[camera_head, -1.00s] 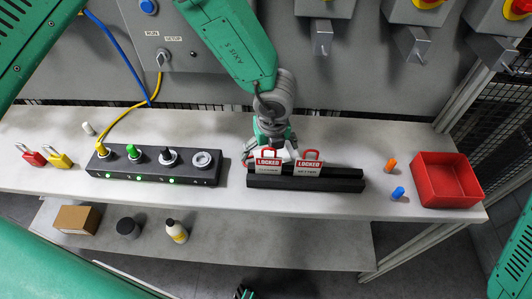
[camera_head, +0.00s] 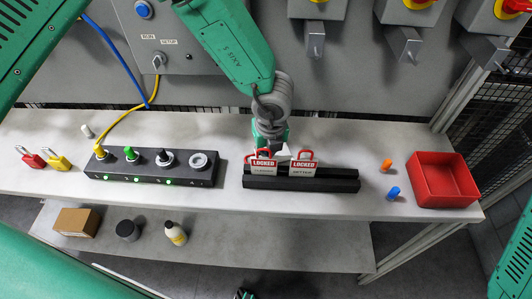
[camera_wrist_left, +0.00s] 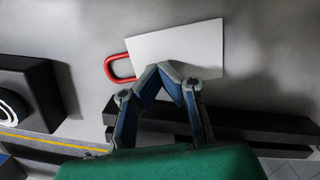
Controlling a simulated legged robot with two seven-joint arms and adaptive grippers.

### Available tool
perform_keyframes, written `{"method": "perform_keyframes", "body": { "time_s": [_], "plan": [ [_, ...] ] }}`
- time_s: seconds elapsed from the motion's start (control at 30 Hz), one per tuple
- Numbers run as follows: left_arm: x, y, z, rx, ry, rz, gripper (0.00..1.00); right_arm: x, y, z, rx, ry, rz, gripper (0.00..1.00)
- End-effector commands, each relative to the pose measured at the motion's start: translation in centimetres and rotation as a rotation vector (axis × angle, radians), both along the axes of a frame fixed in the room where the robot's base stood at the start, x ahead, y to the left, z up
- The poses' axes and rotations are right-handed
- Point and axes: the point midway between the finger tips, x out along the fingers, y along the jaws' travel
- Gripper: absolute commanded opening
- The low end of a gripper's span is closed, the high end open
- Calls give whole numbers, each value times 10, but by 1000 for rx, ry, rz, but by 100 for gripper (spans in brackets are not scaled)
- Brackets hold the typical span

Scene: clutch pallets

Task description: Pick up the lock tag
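My left gripper (camera_head: 277,147) is at the back of the black rack (camera_head: 318,184). In the left wrist view its fingertips (camera_wrist_left: 170,72) come together at the edge of a lock tag (camera_wrist_left: 195,45), which shows a blank white face and a red loop at its left. In the head view this tag is mostly hidden: a white patch (camera_head: 284,154) shows beside the fingers and some red left of the front tag. Two more red and white LOCKED tags, left (camera_head: 264,166) and right (camera_head: 303,166), stand in the rack. My right gripper is out of view.
A black box with switches and green lights (camera_head: 150,169) is left of the rack. An orange plug (camera_head: 386,166), a blue plug (camera_head: 393,193) and a red bin (camera_head: 444,190) are to the right. Red (camera_head: 33,160) and yellow (camera_head: 60,162) padlocks lie far left.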

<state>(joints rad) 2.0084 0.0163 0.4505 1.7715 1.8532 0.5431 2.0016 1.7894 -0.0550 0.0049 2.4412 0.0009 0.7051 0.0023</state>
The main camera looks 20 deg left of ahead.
Motion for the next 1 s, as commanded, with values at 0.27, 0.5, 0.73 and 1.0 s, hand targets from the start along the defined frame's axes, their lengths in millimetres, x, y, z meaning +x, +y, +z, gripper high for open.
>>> {"method": "perform_keyframes", "body": {
  "time_s": [0.27, 0.5, 0.73, 1.0],
  "plan": [
    [1, 1, 60, -5, -10, 3, 0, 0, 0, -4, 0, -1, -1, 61],
    [1, 2, 88, -4, -8, 2, 0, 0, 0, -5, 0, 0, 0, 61],
    [1, 0, 91, -1, -7, 1, 0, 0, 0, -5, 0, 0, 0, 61],
    [0, 0, 91, -2, -8, 1, 72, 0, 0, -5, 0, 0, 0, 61]
  ]
}}
